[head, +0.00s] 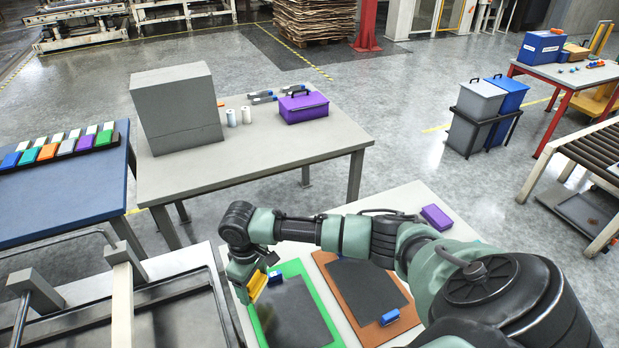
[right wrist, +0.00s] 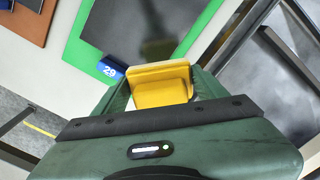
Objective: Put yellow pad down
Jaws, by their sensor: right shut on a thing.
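The green board (head: 327,312) carries a dark grey sheet (head: 297,318). A blue block (head: 275,277) sits at the board's edge beside the pad; in the right wrist view it bears the number 29 (right wrist: 111,70). Whether the pad touches the board cannot be told. My left gripper is not in view.
An orange-brown board (head: 331,280) with a dark sheet and blue block (head: 390,317) lies to the right. A purple block (head: 436,217) sits farther back. A dark metal press frame (head: 165,292) stands close on the left. A blue table (head: 60,200) holds a row of coloured pads.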

